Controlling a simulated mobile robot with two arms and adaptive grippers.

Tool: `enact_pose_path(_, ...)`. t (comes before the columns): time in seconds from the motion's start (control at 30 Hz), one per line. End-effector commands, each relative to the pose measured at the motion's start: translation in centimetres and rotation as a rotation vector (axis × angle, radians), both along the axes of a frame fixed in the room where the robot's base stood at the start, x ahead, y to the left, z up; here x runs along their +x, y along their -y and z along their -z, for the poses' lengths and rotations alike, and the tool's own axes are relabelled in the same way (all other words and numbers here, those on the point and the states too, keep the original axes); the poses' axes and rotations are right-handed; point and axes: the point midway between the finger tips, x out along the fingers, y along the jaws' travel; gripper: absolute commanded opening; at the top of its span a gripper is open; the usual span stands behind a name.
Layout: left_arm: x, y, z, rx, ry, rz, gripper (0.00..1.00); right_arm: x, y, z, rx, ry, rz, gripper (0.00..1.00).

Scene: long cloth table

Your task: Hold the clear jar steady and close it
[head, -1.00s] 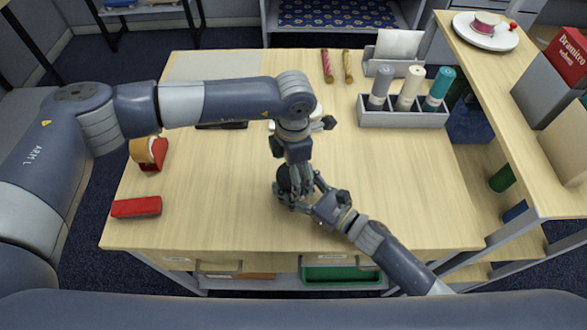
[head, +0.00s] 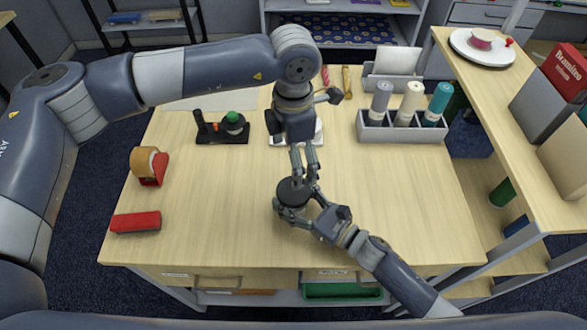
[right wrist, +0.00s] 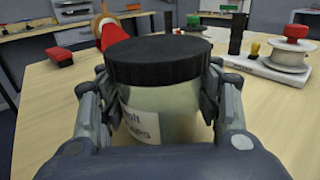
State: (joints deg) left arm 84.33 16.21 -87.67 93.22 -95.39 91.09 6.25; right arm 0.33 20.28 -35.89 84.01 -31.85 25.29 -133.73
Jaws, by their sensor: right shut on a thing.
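The clear jar (right wrist: 157,115) stands on the table in the right wrist view, with a printed label and a black lid (right wrist: 158,60) sitting level on top. In the head view the black lid (head: 292,191) shows near the table's middle, and the jar body is mostly hidden. My right gripper (head: 298,212) is shut on the jar, with one finger on each side of it below the lid. My left gripper (head: 305,172) points down just above the lid. Its two fingers are apart with nothing between them, and no finger shows on the lid in the right wrist view.
A black stand with a green knob (head: 233,122) is at the back left. A red tape dispenser (head: 149,167) and a red block (head: 135,222) lie at the left. The table right of the jar is clear.

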Motion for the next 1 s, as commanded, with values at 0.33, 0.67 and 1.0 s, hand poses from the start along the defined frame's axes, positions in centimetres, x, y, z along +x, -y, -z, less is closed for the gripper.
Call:
enact_pose_path(0.33, -0.03, -0.01, -1.08, 0.000, -0.001, 0.000, 0.93, 0.01, -0.01, -0.03, 0.001, 0.001, 0.000, 0.00)
enact_pose_path(0.67, -0.02, 0.00, -1.04, 0.000, -0.001, 0.000, 0.93, 0.00, -0.01, -0.03, 0.001, 0.001, 0.000, 0.82)
enact_pose_path(1.0, -0.02, 0.01, -1.03, 0.000, -0.001, 0.000, 0.93, -0.56, 0.64, 0.12, -0.001, -0.002, 0.000, 0.82)
